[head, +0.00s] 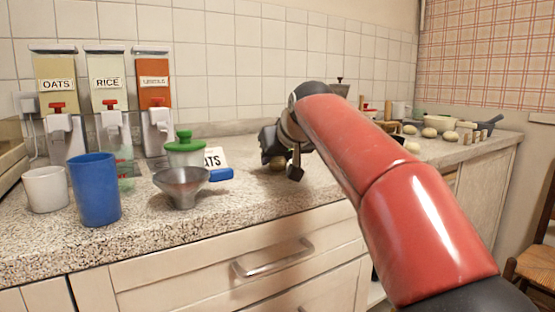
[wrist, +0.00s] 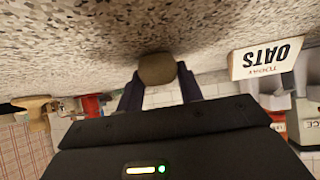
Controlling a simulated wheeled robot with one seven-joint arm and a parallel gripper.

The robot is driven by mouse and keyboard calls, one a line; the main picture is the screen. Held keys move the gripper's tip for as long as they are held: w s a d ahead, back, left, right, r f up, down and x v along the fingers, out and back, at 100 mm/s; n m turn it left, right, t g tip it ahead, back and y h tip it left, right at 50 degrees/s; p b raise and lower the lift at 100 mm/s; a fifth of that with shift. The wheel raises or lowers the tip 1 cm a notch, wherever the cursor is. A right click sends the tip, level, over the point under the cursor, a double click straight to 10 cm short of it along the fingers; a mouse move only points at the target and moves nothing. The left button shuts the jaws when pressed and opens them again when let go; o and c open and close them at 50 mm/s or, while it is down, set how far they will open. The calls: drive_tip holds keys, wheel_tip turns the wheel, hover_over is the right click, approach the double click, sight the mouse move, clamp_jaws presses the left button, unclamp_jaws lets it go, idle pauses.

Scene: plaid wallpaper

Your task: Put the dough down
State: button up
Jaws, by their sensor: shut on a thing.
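A small round tan piece of dough (wrist: 157,69) is between the two dark fingers of my gripper (wrist: 158,88) in the wrist view. In the head view the dough (head: 277,163) shows partly under my gripper (head: 284,160), low at the speckled counter (head: 255,200). My gripper is shut on it. I cannot tell whether the dough touches the counter. My red arm reaches in from the right and hides part of the counter behind it.
Left of my gripper stand a white OATS card (head: 215,158), a green-lidded jar (head: 185,150), a metal funnel (head: 181,186), a blue cup (head: 95,188) and a white cup (head: 46,189). Dispensers (head: 105,95) line the wall. Several dough balls (head: 440,123) lie on the right.

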drive_tip(key=o, duration=1)
drive_tip(key=shift+f, duration=0.1)
drive_tip(key=shift+r, duration=0.25)
drive_tip(key=p+v, duration=0.1)
drive_tip(key=v, duration=1.1)
